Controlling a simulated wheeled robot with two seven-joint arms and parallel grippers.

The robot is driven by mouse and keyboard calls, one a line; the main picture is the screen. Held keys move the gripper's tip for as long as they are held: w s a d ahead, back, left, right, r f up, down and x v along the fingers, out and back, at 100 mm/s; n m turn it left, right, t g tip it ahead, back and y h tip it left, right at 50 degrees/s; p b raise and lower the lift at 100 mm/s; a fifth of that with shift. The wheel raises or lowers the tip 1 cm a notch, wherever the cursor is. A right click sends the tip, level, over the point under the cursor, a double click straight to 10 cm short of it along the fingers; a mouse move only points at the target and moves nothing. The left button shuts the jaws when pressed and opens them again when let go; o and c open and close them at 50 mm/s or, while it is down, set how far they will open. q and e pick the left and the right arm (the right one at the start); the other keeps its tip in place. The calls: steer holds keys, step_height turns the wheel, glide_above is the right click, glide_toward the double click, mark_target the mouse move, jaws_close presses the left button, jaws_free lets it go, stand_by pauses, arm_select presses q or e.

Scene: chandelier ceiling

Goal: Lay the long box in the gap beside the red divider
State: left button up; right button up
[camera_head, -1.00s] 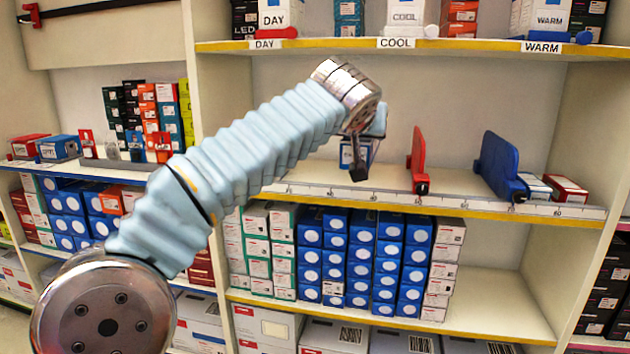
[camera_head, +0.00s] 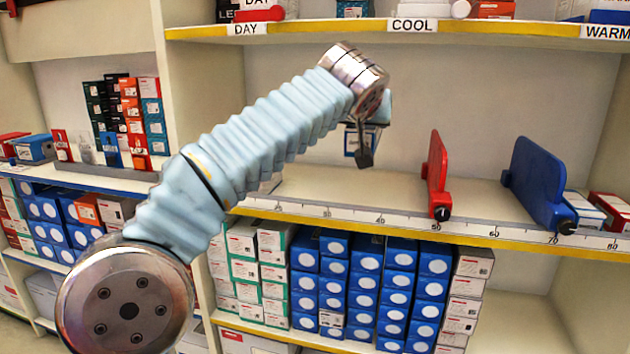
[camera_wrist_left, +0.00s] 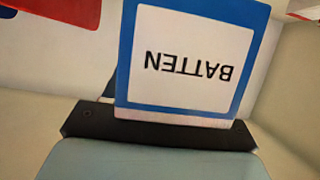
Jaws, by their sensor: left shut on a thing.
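My left gripper (camera_head: 364,150) is at the middle shelf, left of the red divider (camera_head: 436,176) and apart from it. It is shut on the long box (camera_head: 352,141), a blue box with a white label, held above the shelf board. In the left wrist view the long box (camera_wrist_left: 190,62) shows a blue border and the word BATTEN upside down, rising from the dark gripper bar. The red divider stands upright on the shelf. A blue divider (camera_head: 538,184) stands to its right, with a bare gap between them. My right gripper is out of view.
The middle shelf has a numbered scale on its front edge (camera_head: 400,222). Small boxes (camera_head: 608,210) stand right of the blue divider. The upper shelf edge (camera_head: 480,27) carries DAY, COOL and WARM labels.

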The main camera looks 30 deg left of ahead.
arm_select(q)
steer(key=a+f, duration=0.2)
steer(key=a, duration=0.2)
steer(key=w+a+f, duration=0.1)
steer(key=a+f, duration=0.2)
steer(key=a, duration=0.1)
steer(key=w+a+f+b, duration=0.1)
steer(key=a+f, duration=0.2)
steer(key=a, duration=0.1)
steer(key=shift+w+a+f, duration=0.1)
steer(key=shift+a+f, duration=0.1)
steer(key=shift+a, duration=0.2)
steer(key=shift+a+f, duration=0.2)
steer(key=shift+f, duration=0.05)
steer(key=shift+a+f+b, duration=0.2)
steer(key=shift+f+b, duration=0.1)
steer(key=shift+f, duration=0.7)
steer(key=shift+a+f+b, duration=0.15)
steer(key=shift+f+b, duration=0.1)
steer(key=shift+f, duration=0.7)
steer(key=shift+f, duration=0.2)
steer(key=o, duration=1.1)
steer(key=shift+r, duration=0.1)
steer(key=shift+o, duration=0.2)
